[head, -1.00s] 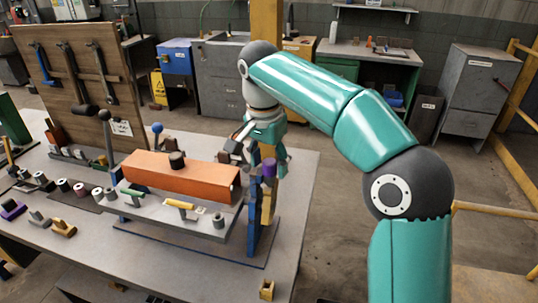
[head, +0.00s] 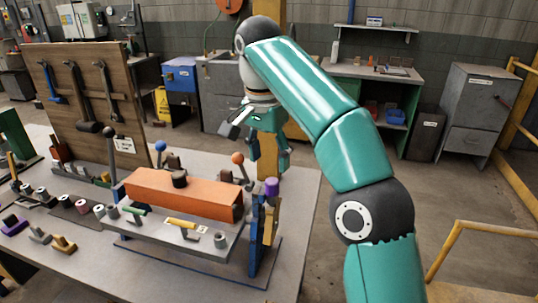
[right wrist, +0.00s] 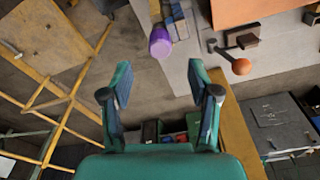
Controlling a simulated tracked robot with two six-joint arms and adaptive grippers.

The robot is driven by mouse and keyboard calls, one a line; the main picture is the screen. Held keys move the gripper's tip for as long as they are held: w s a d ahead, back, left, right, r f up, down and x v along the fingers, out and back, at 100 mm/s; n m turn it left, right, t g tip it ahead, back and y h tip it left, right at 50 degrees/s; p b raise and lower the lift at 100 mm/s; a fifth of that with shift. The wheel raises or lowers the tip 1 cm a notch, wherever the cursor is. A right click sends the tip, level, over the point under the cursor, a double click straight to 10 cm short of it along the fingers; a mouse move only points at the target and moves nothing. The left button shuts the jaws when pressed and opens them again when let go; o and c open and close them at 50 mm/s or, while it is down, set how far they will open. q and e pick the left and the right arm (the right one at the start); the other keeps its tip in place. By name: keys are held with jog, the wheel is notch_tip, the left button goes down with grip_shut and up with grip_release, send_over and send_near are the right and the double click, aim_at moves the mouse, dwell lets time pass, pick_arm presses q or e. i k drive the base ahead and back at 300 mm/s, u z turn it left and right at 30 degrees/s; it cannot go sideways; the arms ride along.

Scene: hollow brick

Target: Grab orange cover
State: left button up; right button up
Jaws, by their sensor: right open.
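The orange cover (head: 180,194) is a long box-shaped piece with a dark knob (head: 180,179) on top. It sits on a grey fixture on the table. In the right wrist view part of the orange cover (right wrist: 258,14) shows at the top right edge. My right gripper (head: 260,150) is above and behind the cover's right end, apart from it. In the right wrist view my right gripper (right wrist: 160,82) is open, with nothing between its fingers. My left gripper is not in view.
An orange ball-topped lever (head: 238,158) and a purple-capped post (head: 272,187) stand by the cover's right end. A wooden tool board (head: 85,100) stands behind left. Several small parts lie on the table's left side. The table's right strip (head: 300,210) is clear.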

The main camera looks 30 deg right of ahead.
aim_at(177, 191)
jog(key=k, duration=1)
